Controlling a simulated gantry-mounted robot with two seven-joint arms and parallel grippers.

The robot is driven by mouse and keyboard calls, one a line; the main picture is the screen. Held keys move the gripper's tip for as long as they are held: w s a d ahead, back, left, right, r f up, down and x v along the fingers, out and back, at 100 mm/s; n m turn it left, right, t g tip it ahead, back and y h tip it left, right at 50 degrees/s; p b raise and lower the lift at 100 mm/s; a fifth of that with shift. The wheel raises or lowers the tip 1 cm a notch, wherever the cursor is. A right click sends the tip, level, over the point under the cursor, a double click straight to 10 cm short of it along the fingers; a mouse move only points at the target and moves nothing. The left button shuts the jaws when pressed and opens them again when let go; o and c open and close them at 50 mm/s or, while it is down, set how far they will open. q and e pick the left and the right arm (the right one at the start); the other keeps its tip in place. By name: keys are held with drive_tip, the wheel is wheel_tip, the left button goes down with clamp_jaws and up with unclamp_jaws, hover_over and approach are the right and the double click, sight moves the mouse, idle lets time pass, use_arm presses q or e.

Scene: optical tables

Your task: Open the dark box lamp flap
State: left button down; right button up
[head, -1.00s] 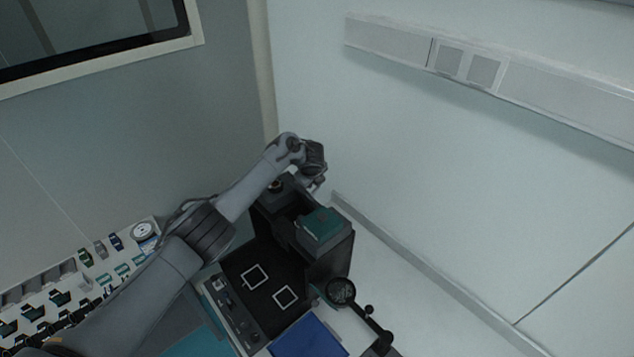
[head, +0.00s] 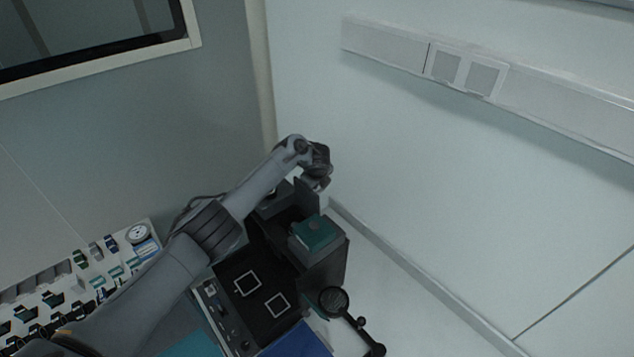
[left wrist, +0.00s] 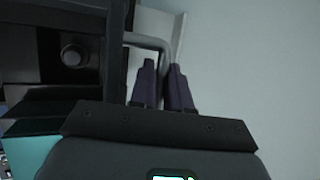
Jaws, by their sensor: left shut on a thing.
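The dark box (head: 325,268) stands against the wall side of the table, with a teal-topped block (head: 316,232) on it. A dark flap panel (head: 311,197) stands raised at the box's back end, beside my left gripper (head: 318,182). In the left wrist view my left gripper (left wrist: 161,82) has its two dark fingers close together at a grey bent handle (left wrist: 150,40). It is shut on this handle; the exact contact is partly hidden. A dark upright edge (left wrist: 116,50) runs just left of the handle. My right gripper is not in view.
A round magnifier (head: 333,300) on a jointed arm stands in front of the box. A black panel with white square outlines (head: 247,284) lies beside it. A white rack with several small parts (head: 115,265) is at the left. The pale wall is close behind the gripper.

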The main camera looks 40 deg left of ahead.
use_arm(q)
drive_tip(key=c, duration=1.2)
unclamp_jaws()
drive_tip(key=shift+o, duration=0.2)
drive_tip(key=v, duration=1)
drive_tip(key=shift+s+r, duration=0.25)
drive_tip(key=shift+r, duration=0.1)
